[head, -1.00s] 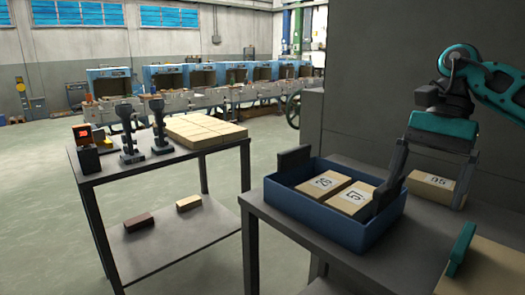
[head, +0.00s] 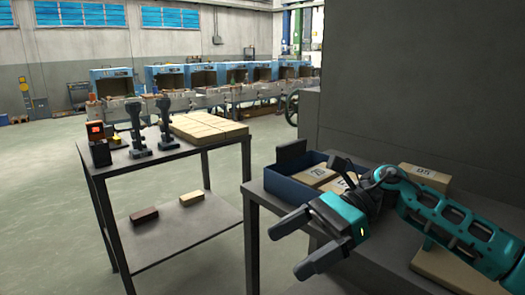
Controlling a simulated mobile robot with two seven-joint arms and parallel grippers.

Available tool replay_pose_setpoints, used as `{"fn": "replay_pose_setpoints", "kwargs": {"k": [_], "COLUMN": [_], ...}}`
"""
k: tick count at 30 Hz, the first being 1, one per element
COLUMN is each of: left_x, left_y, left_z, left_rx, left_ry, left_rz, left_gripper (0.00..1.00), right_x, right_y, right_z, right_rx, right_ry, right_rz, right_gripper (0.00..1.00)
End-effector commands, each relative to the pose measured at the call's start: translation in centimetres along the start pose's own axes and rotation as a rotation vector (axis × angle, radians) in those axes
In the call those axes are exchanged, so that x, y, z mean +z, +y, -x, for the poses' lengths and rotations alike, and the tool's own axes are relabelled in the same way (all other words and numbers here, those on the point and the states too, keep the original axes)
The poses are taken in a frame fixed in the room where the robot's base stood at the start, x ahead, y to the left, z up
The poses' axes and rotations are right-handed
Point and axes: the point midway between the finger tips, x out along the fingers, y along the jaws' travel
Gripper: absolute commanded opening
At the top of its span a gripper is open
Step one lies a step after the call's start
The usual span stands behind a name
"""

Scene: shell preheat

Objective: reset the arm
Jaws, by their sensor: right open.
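My right arm (head: 440,215) comes in from the right in the head view, teal and black. Its right gripper (head: 288,248) points left and toward the viewer, in front of the blue bin's near side. Its two grey fingers are spread apart with nothing between them. My left gripper is not in view.
A blue bin (head: 285,186) holding numbered tan boxes (head: 313,174) stands on the dark table, partly hidden by my arm. Another tan box (head: 425,178) sits right of it. A left cart (head: 165,153) carries tools and a tan block stack (head: 208,128). Floor between is clear.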

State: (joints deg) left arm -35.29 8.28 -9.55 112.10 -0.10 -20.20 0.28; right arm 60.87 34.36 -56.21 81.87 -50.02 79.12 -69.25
Motion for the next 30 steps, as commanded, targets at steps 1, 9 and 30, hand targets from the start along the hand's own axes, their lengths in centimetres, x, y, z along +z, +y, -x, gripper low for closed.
{"fn": "replay_pose_setpoints", "kwargs": {"k": [1,9,30], "left_x": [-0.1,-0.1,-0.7], "left_y": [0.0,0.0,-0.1], "left_z": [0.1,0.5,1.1], "left_rx": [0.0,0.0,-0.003], "left_ry": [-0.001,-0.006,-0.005], "left_rz": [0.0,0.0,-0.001], "left_gripper": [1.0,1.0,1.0], "right_x": [0.2,1.5,-25.4], "right_y": [0.1,-1.3,7.3], "right_z": [-1.9,-5.5,-3.1], "right_rx": [-0.013,-0.103,0.184], "right_ry": [-0.112,-0.718,2.082], "right_rz": [-0.081,-0.631,2.108], "right_gripper": [0.95,0.95,0.95]}}
